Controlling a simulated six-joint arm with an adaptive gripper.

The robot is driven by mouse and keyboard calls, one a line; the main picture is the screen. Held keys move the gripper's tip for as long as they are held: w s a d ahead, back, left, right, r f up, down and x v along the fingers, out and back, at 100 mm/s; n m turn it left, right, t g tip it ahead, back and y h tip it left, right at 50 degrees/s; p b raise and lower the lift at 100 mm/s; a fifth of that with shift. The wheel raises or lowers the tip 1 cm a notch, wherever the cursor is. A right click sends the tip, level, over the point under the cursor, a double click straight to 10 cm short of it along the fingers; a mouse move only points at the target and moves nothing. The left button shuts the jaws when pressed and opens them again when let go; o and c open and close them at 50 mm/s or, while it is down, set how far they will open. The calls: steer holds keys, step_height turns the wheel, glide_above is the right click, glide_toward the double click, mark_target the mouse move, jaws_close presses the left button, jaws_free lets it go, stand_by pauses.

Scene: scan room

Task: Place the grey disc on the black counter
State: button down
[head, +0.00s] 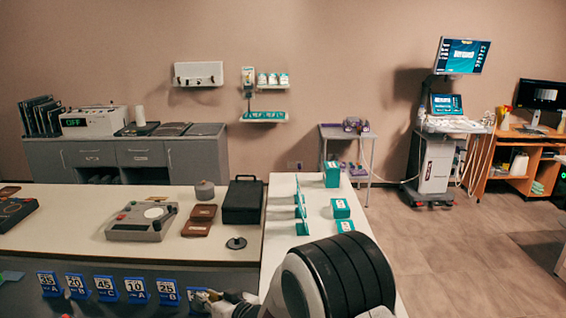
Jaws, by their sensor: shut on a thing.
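My gripper (207,297) is at the bottom edge, left of my arm's black-banded link, in front of the near counter's front side. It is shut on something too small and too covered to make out. A dark grey disc (236,243) with a small raised middle lies flat on the near counter's pale top, above and right of my gripper and apart from it. A thicker grey round piece (205,190) stands farther back. I cannot tell which is the task's disc. A grey cabinet counter (190,158) with a dark top stands along the back wall; no counter is plainly black.
Teal boxes (341,208) stand on the white top at right. Floor is free farther right.

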steer(key=d+r+m+t+h, duration=0.1)
steer(key=d, duration=0.5)
steer(key=d+r+m+t+h, duration=0.1)
steer(key=d+m+h, duration=0.1)
steer(key=d, duration=0.5)
steer(key=d+r+m+t+h, duration=0.1)
steer(key=d+m, duration=0.1)
steer(key=d, duration=0.4)
steer(key=shift+w+d+h, duration=0.15)
steer(key=shift+w+h, duration=0.25)
steer(key=s+d+r+m+h, duration=0.1)
steer(key=d+r+m+h, duration=0.1)
steer(key=d, duration=0.6)
steer(key=s+d+r+m+h, duration=0.1)
steer(key=d+r+h, duration=0.1)
steer(key=d, duration=0.7)
steer(key=shift+r+m+t+h, duration=0.3)
steer(key=shift+r+m+t, duration=0.1)
steer(key=shift+r, duration=0.35)
